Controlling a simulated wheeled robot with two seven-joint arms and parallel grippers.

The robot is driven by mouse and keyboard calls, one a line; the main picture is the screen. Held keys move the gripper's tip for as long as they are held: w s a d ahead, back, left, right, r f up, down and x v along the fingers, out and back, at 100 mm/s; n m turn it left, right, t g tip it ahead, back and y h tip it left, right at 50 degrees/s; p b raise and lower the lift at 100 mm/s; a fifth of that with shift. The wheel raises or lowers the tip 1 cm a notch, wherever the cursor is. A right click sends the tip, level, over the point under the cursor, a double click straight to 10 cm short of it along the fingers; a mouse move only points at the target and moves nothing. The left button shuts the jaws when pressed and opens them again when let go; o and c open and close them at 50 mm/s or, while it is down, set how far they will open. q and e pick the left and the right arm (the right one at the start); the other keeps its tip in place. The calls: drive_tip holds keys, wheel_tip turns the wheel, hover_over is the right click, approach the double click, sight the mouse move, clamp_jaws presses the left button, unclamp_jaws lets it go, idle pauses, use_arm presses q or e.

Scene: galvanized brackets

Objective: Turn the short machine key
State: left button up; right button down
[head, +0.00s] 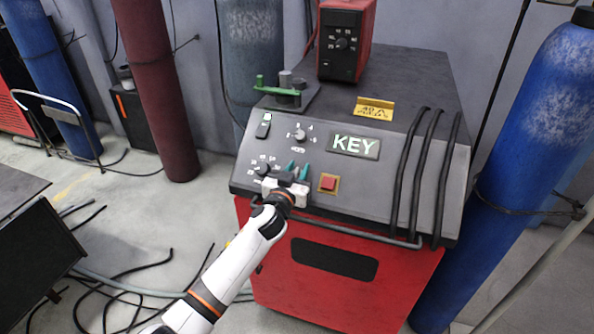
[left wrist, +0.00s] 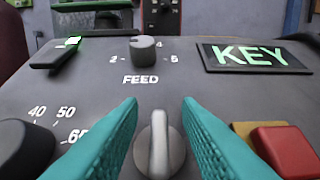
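The short machine key (left wrist: 158,145) is a silver-grey upright grip on a round base on the sloped grey panel, at the bottom centre of the left wrist view. My left gripper (left wrist: 159,103) is open, with one teal finger on each side of the key and a visible gap to each. In the head view my left gripper (head: 298,169) is at the panel's lower middle and hides the key. My right gripper is not in view.
A red button (head: 327,183) sits just right of the gripper. A dark dial (head: 263,169) is at the left and the FEED knob (head: 300,135) above. A lit KEY sign (head: 354,145) and black cables (head: 409,180) lie further right.

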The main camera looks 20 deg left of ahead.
use_arm(q)
drive_tip(key=shift+c, duration=0.3)
drive_tip(key=shift+f, duration=0.1)
clamp_jaws()
